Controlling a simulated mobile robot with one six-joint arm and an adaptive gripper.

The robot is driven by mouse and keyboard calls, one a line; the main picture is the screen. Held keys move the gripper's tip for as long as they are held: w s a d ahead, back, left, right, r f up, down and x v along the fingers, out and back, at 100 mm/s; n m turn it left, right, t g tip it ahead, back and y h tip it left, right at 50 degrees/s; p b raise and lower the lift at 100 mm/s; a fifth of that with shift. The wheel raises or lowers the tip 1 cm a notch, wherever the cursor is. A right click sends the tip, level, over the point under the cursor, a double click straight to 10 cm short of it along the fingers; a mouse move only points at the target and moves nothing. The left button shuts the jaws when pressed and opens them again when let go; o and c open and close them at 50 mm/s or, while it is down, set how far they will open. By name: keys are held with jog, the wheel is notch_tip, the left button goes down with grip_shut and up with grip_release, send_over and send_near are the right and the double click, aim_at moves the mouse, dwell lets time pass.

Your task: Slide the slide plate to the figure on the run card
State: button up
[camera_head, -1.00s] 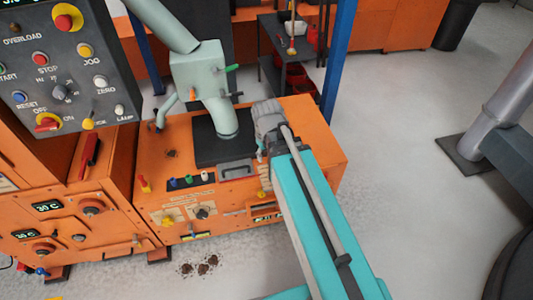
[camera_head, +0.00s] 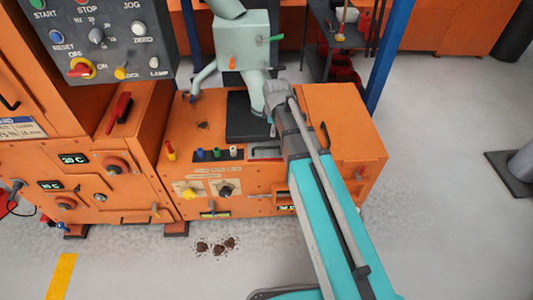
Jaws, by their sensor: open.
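A dark square plate (camera_head: 247,117) lies on top of the orange box, under the pale green spout. It may be the slide plate, but I cannot be sure. A grey handle (camera_head: 265,152) is at the box's front edge below it, partly covered by my arm. A white and blue printed card (camera_head: 20,128) is on the orange cabinet at the left edge; it may be the run card, and its print is too small to read surely. My arm reaches up from the bottom right to the box. Its grey joint is beside the spout. My gripper's fingers are hidden.
The orange box (camera_head: 350,130) has a knob (camera_head: 226,190), coloured pegs and a dark lever on its right top. The control panel (camera_head: 110,38) overhangs at upper left. A blue post (camera_head: 387,60) stands behind.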

aim_at(266, 147)
jog(key=w+a+f+n+b, duration=0.1)
jog(key=w+a+f+n, duration=0.1)
jog(key=w+n, duration=0.1)
jog(key=shift+w+a+f+b, duration=0.1)
jog(key=shift+a+f+b, duration=0.15)
jog(key=shift+f+b, duration=0.15)
jog(key=shift+f, duration=0.2)
jog(key=w+f+b, duration=0.1)
jog(key=f+b, duration=0.7)
jog(key=b, duration=0.1)
jog(key=w+f+b, duration=0.1)
jog(key=f+b, duration=0.3)
jog(key=f, duration=0.1)
jog(key=shift+w+b, duration=0.3)
dwell(0.3)
jog(key=shift+c, duration=0.2)
grip_shut()
dwell(0.3)
